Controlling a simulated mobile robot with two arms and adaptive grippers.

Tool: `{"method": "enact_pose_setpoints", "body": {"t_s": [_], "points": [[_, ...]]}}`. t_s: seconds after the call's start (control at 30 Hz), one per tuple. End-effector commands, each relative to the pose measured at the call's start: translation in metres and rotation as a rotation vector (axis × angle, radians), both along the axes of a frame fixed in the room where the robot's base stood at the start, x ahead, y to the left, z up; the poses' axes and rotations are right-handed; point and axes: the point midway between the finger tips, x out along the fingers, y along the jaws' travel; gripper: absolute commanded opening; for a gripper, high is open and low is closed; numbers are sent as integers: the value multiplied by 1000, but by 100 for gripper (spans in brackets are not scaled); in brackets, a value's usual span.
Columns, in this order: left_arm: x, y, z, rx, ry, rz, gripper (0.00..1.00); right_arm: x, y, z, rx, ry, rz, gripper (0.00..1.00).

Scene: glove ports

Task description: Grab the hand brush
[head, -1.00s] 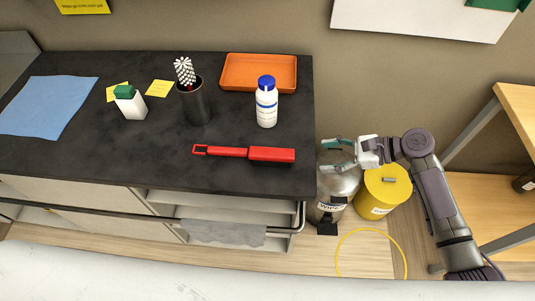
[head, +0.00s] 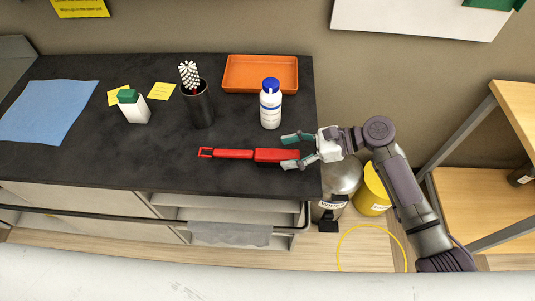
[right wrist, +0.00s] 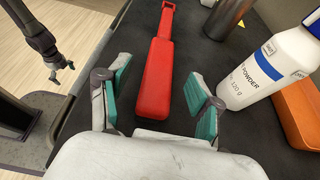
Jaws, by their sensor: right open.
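The red hand brush (head: 233,154) lies on the dark counter near its front right part, its handle to the left and its wider end to the right. My right gripper (head: 290,151) is at the brush's wide right end, open. In the right wrist view the brush (right wrist: 158,75) runs lengthwise away from me, with its near end between the two teal finger pads of my right gripper (right wrist: 161,100). Gaps show on both sides, and I see no grip on it. My left gripper is not in the head view; a dark arm with a small gripper (right wrist: 60,68) shows at the left of the right wrist view.
A white bottle with a blue cap (head: 271,105) stands just behind the brush, close to my right gripper. A dark cup with a white brush (head: 201,105), an orange tray (head: 260,87) and a small green-capped container (head: 133,110) stand farther away. The counter's right edge is close.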

Motion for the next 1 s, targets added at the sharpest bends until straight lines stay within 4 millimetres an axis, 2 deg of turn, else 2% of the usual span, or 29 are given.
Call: {"method": "enact_pose_setpoints", "body": {"t_s": [0.27, 0.4, 0.7, 1.0], "points": [[0, -1, 17, -1, 0, -1, 100, 0, 34, -4, 2, 1, 2, 65], [0, -1, 18, -2, -1, -1, 100, 0, 48, -13, 0, 0, 1, 65], [0, 0, 17, 0, 0, -3, 100, 0, 52, -16, 0, -1, 0, 63], [0, 0, 17, 0, 0, -3, 100, 0, 51, -16, 0, -1, 0, 13]]}}
